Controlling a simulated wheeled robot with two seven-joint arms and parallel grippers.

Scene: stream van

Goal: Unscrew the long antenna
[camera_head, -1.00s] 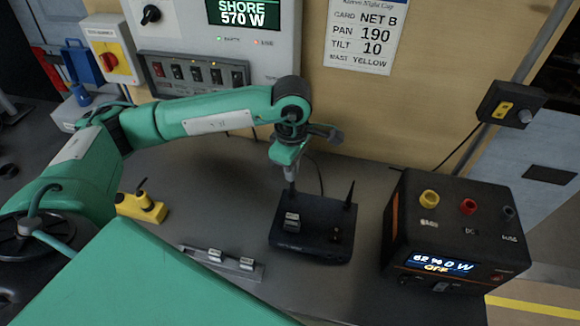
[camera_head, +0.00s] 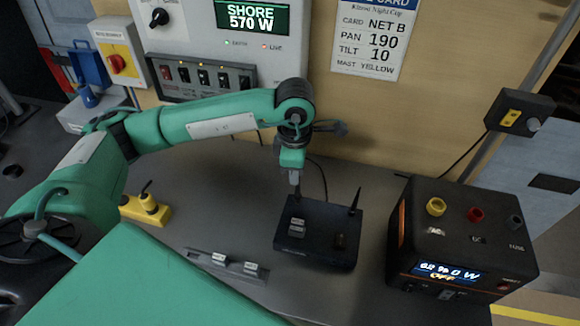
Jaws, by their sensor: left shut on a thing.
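A black router box (camera_head: 318,255) lies on the grey worktop. A short dark antenna (camera_head: 356,199) stands at its back right corner. My left gripper (camera_head: 295,183) points down at the box's back left corner. It is shut on a thin upright piece there, which looks like the long antenna; the fingers and wrist hide most of it. My right gripper is out of view.
A black power unit (camera_head: 455,240) with coloured terminals stands at right. A rail with labelled clips (camera_head: 225,262) lies in front. A yellow block (camera_head: 146,211) sits at left. A switch panel (camera_head: 205,76) is on the wall behind. Bare worktop lies around the router.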

